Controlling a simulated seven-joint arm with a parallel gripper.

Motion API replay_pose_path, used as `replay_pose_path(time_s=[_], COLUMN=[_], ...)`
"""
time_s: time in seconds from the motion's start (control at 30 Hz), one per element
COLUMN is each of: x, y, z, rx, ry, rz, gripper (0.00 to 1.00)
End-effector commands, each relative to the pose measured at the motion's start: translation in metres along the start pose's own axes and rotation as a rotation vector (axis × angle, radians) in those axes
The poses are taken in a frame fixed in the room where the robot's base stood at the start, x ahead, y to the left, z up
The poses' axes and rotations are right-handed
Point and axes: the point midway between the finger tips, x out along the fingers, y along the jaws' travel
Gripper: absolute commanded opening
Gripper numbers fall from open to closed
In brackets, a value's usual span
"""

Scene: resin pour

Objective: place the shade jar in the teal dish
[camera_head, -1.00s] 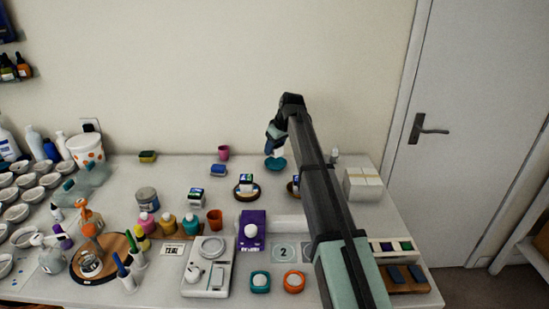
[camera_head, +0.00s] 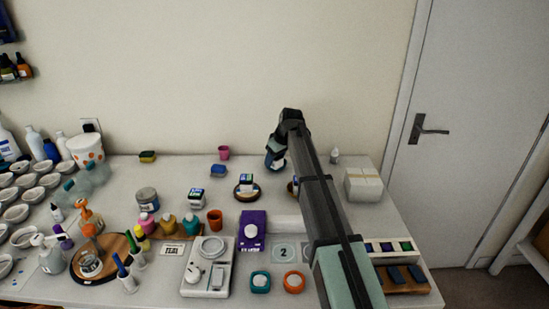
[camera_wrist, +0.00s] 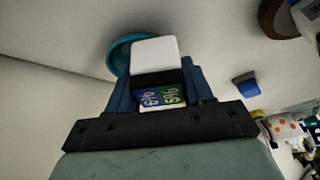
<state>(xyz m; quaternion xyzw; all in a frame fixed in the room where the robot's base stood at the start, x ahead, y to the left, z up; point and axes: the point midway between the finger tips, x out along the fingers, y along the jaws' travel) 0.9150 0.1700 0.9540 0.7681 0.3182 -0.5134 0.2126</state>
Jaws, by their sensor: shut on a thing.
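The shade jar (camera_wrist: 154,55) has a white end and a dark body with a blue and green label. My gripper (camera_wrist: 158,88) is shut on it, one blue finger on each side in the wrist view. The teal dish (camera_wrist: 117,52) shows as a rim behind and to the left of the jar there. In the head view my gripper (camera_head: 275,158) is low over the dish's spot at the back of the table and covers most of the dish and jar. I cannot tell whether the jar touches the dish.
A labelled jar (camera_head: 246,181) stands on a round wooden coaster left of my gripper, and another labelled jar (camera_head: 196,194) is further left. A blue sponge (camera_head: 218,170) and a pink cup (camera_head: 224,153) are nearby. A pale box (camera_head: 363,185) stands on the right.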

Motion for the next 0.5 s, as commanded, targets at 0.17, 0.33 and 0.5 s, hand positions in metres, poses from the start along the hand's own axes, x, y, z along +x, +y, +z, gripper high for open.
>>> replay_pose_path(time_s=[0.17, 0.33, 0.5], x=[0.0007, 0.0007, 0.0006], y=[0.0, 0.0, 0.0], z=[0.0003, 0.0003, 0.0002], rx=[0.0, 0.0, 0.0], ry=[0.0, 0.0, 0.0], rz=[0.0, 0.0, 0.0], gripper=[0.63, 0.77, 0.77])
